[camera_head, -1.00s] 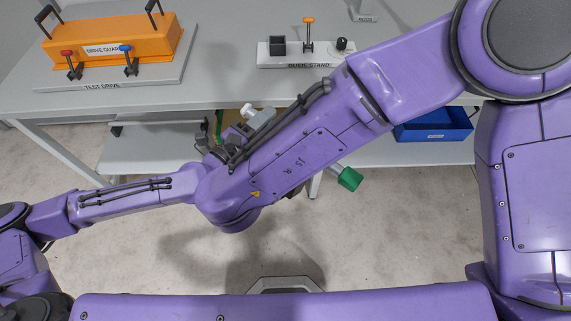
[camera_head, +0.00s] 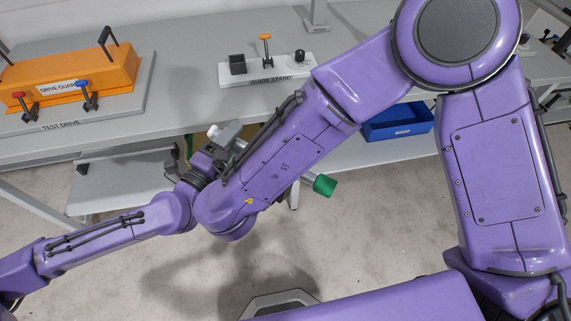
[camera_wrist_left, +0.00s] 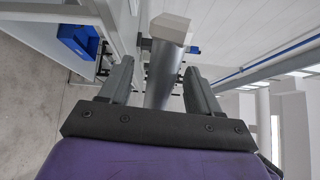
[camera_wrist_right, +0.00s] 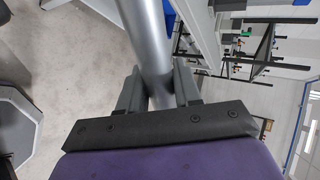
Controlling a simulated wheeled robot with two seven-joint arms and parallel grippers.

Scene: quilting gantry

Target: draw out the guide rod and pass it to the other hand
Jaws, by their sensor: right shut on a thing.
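The guide rod is a grey bar with a pale grey block end (camera_head: 223,133) and a green end (camera_head: 324,186). It is out of the guide stand (camera_head: 266,70) and held in the air in front of the table, its middle hidden behind my right arm. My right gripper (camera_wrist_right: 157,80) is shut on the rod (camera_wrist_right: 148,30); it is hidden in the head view. My left gripper (camera_head: 222,152) is at the block end. In the left wrist view its fingers (camera_wrist_left: 158,82) stand open either side of the rod (camera_wrist_left: 161,75), with gaps visible.
The table holds the orange drive guard (camera_head: 70,75) with red and blue clamps on the test drive plate (camera_head: 140,90). A blue bin (camera_head: 398,122) sits on the lower shelf. My right arm crosses in front of the table. Open floor lies below.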

